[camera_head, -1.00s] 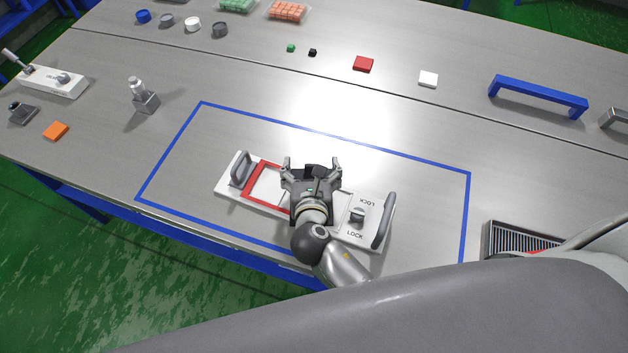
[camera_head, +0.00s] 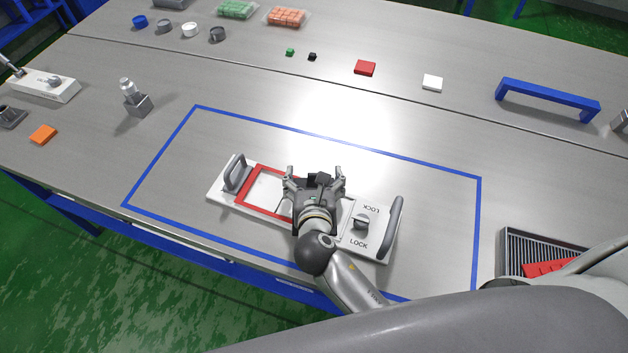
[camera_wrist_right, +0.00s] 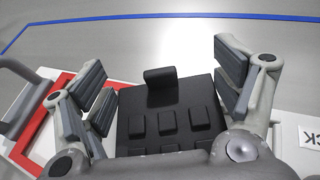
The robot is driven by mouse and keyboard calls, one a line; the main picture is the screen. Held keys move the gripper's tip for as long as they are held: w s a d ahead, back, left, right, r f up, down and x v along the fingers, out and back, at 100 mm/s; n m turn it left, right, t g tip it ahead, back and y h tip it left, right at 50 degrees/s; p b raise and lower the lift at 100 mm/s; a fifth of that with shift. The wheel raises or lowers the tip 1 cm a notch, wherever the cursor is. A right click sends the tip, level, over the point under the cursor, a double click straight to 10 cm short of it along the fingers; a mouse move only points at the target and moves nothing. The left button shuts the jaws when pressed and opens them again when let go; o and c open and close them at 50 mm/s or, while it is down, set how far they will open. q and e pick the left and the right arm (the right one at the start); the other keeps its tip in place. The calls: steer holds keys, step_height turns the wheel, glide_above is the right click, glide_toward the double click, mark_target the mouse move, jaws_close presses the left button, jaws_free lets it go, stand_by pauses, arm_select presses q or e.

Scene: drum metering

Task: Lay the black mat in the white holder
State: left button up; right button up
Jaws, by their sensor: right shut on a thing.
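The white holder (camera_head: 222,196) lies on the table inside the blue outline, with a grey handle at each end, a red frame towards its left and a knob marked LOCK at its right. The black mat (camera_wrist_right: 166,108), with raised blocks and an upright tab, sits between the fingers of my right gripper (camera_wrist_right: 165,88). In the head view my right gripper (camera_head: 315,174) is over the middle of the holder, beside the red frame, and mostly hides the mat. I cannot tell whether the mat touches the holder. My left gripper is not in view.
A blue bar handle (camera_head: 546,98), a red block (camera_head: 365,68) and a white block (camera_head: 432,83) stand at the back. A dark ribbed tray (camera_head: 530,246) is at the right. A metal fitting (camera_head: 136,100) is at the left. The area behind the holder is clear.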

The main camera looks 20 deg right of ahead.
steer(key=o, duration=0.9)
steer(key=shift+s+f, duration=0.1)
steer(key=shift+f, duration=0.25)
steer(key=shift+o, duration=0.2)
steer(key=v, duration=1.2)
steer(key=shift+r, duration=0.3)
